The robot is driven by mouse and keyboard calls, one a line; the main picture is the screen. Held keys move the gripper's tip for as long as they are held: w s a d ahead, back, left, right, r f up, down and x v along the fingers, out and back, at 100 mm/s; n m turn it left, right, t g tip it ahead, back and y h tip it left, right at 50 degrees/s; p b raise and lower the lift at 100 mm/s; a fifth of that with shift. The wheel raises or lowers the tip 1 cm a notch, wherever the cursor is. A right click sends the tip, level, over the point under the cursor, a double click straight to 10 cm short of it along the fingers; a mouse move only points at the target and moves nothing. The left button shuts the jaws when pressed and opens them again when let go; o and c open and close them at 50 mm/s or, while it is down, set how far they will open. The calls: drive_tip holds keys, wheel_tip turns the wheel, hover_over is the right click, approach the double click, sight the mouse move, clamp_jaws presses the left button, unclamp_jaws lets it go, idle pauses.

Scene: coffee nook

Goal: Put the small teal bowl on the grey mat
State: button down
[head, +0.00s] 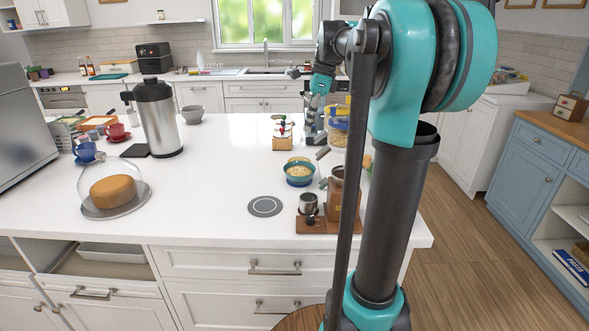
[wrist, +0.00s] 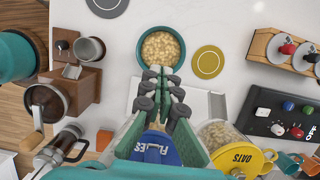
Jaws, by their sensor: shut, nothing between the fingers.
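The small teal bowl (head: 299,181), filled with pale cereal-like pieces, stands upright on the white island. It also shows at top centre in the wrist view (wrist: 140,50). The round grey mat (head: 265,206) lies bare, nearer and to the left of the bowl in the head view. Its edge shows at the top of the wrist view (wrist: 107,5). My gripper (wrist: 160,74) is shut and empty, its fingertips at the bowl's near rim in the wrist view. I cannot tell whether they touch it. In the head view my arm partly hides this area.
A round yellow mat (wrist: 208,62) lies beside the bowl. A wooden stand with a grinder and metal cup (wrist: 89,49) is on the other side. Jars with blue (wrist: 154,150) and yellow lids (wrist: 241,158) stand close to my gripper.

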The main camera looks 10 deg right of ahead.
sight(288, 169)
drive_tip(key=x, duration=1.7)
drive_tip(key=shift+w+a+r, duration=0.1)
drive_tip(key=shift+w+a, duration=0.05)
drive_tip(key=shift+a, duration=0.95)
drive_tip(key=shift+d+r, duration=0.1)
